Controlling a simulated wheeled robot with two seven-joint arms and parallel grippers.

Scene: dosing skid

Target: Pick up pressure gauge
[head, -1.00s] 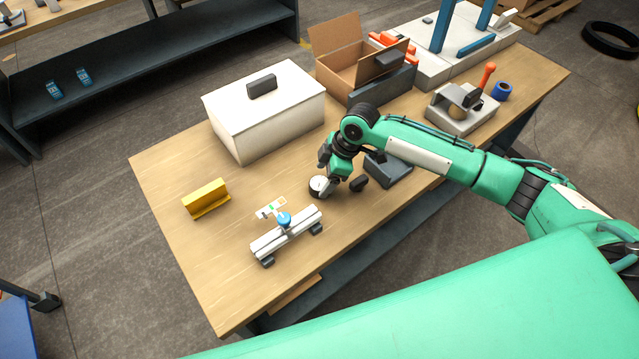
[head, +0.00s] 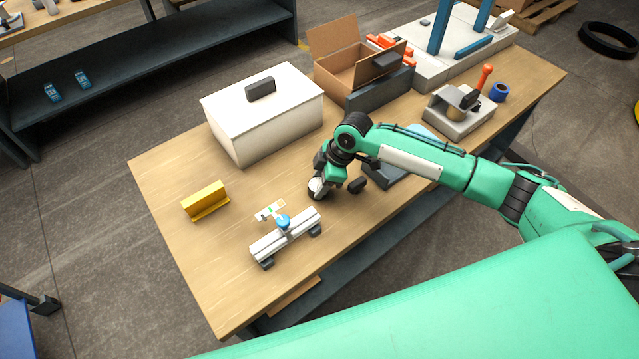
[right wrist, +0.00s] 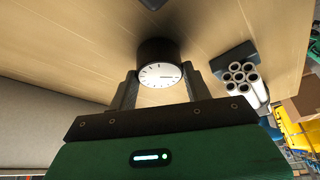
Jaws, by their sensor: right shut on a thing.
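The pressure gauge (head: 315,187) is a short black cylinder with a white dial, low over the wooden table just left of the dark tray. In the right wrist view the gauge (right wrist: 160,72) sits between the two dark fingers, its dial turned toward the camera. My right gripper (head: 322,188) is shut on it; the fingers also show in the right wrist view (right wrist: 160,92). I cannot tell whether the gauge still touches the table. My left gripper is not in view.
A yellow bracket (head: 205,200), a white lidded box (head: 262,115) and an open cardboard box (head: 350,70) are around. A dark tray (head: 395,170) lies under my right arm.

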